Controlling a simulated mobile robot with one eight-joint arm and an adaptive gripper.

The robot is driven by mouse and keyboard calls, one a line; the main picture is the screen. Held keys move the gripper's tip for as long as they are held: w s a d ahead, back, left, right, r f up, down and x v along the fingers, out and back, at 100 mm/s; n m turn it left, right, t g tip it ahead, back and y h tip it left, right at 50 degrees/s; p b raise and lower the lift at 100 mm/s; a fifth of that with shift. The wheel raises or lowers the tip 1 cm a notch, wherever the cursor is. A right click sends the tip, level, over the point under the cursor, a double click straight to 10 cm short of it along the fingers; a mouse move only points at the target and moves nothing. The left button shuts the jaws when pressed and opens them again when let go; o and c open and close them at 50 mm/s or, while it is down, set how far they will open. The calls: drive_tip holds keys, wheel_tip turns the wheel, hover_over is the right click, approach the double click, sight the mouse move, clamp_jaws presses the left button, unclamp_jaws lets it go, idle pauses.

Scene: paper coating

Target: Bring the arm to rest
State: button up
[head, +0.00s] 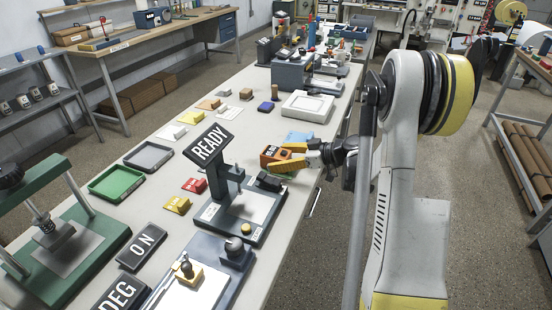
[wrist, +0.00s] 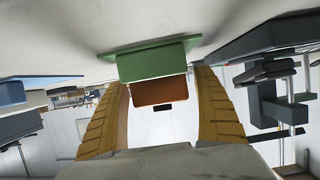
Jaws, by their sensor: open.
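My arm reaches in from the right of the head view. My gripper (head: 286,156), with yellow fingers, is low over the right edge of the long table (head: 232,103). Its fingers are open and point left. In the wrist view, the fingers of my gripper (wrist: 162,86) stand apart on both sides of the orange block (wrist: 160,93). I cannot tell whether either finger touches the orange block.
A dark stand with a READY sign (head: 209,144) stands close to the gripper's left and front. A blue sheet (head: 299,138) lies just behind the gripper, and a white tray (head: 307,106) is farther back. Red (head: 194,185) and yellow (head: 177,204) blocks lie left. Open floor (head: 318,262) lies right.

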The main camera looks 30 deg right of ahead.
drive_tip(key=v, duration=1)
drive_tip(key=shift+s+d+r, duration=0.15)
drive_tip(key=shift+s, duration=0.1)
drive_tip(key=s+a+r+m+g+h, duration=0.2)
drive_tip(key=a, duration=0.6)
drive_tip(key=s+a+r+m+g+h, duration=0.1)
drive_tip(key=a+r+m+g, duration=0.1)
drive_tip(key=a, duration=0.6)
drive_tip(key=s+a+m+h, duration=0.1)
drive_tip(key=s+a+h, duration=0.1)
drive_tip(key=s+a, duration=0.2)
drive_tip(key=s+a+r+m+h, duration=0.1)
drive_tip(key=s+a, duration=0.4)
drive_tip(key=s, duration=0.6)
drive_tip(key=shift+s+r+m+h, duration=0.25)
drive_tip(key=shift+m+h, duration=0.45)
drive_tip(key=shift+h, duration=0.4)
